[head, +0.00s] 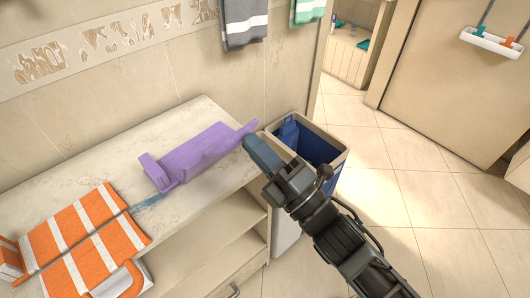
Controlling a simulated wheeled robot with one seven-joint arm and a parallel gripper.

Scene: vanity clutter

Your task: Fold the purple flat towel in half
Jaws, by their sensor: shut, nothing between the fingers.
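The purple towel (199,154) lies rumpled on the stone-look counter (122,140). It stretches from an upturned flap at its lower left to a narrow end at its upper right. My gripper (250,143) is shut and empty, just right of that narrow end and near the counter's right edge. Its blue-grey fingers are close to the towel's tip. I cannot tell whether they touch it.
An orange-and-white striped cloth (80,243) lies at the counter's front left. A bin (335,157) with blue inside stands beside the counter's right end, partly behind my arm. Grey (245,22) and green (308,10) towels hang above. Tiled floor is clear at right.

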